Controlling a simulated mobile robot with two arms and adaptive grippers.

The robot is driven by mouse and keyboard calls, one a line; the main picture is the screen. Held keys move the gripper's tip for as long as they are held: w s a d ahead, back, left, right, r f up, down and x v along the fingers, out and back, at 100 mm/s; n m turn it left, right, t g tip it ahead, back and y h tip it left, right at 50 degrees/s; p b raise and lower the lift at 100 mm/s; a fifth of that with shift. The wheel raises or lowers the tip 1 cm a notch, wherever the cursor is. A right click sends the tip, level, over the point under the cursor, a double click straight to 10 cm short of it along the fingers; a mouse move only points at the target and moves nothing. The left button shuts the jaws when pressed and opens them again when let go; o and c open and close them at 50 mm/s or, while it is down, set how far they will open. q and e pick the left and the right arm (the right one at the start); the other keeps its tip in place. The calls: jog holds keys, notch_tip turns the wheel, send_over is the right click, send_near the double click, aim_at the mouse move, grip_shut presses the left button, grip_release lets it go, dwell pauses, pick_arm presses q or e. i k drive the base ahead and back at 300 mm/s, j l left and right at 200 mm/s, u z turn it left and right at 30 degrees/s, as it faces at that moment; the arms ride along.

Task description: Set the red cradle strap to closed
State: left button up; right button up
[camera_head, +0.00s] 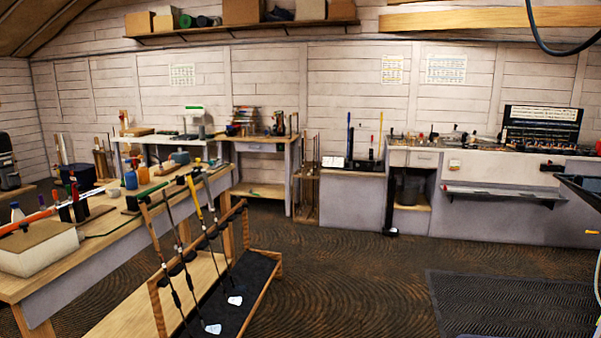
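A narrow red upright piece (76,191) stands among dark holders on the long wooden bench (120,240) at the left. It may be the red cradle strap, but it is too small to tell, and I cannot see whether it is open or closed. An orange-red bar (27,219) lies above a pale box at the bench's left end. Neither of my grippers is in view.
A wooden rack (158,305) with several golf clubs stands in the front middle. Workbenches line the back wall. A black mat (510,303) lies on the floor at the right. The floor between the rack and the mat is clear. A black cable hangs at the upper right.

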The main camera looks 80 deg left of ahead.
aim_at(76, 188)
jog(key=j+u, duration=0.1)
jog(key=u, duration=3.95)
